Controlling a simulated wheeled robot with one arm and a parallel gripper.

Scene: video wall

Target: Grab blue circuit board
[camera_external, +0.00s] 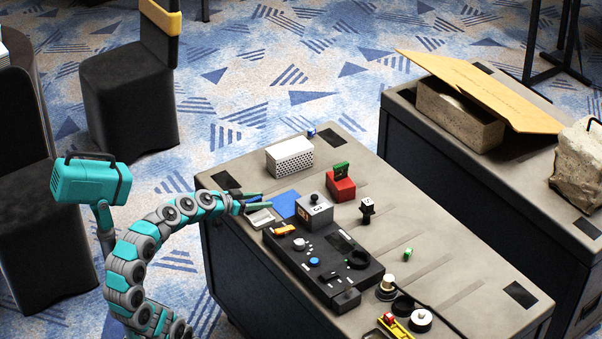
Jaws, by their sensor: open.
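A flat blue board (287,204), which looks like the blue circuit board, lies near the left edge of the grey table (425,277). My gripper (262,201) is just left of the board, with its thin teal fingers spread apart. It looks empty, and I cannot tell whether a finger touches the board. A small light-coloured flat item (262,218) lies just below the fingers.
A grey box with a black knob (314,211) stands close to the board's right. A black control panel (325,262) lies in front. A white perforated box (290,157) and a red block (341,187) stand behind.

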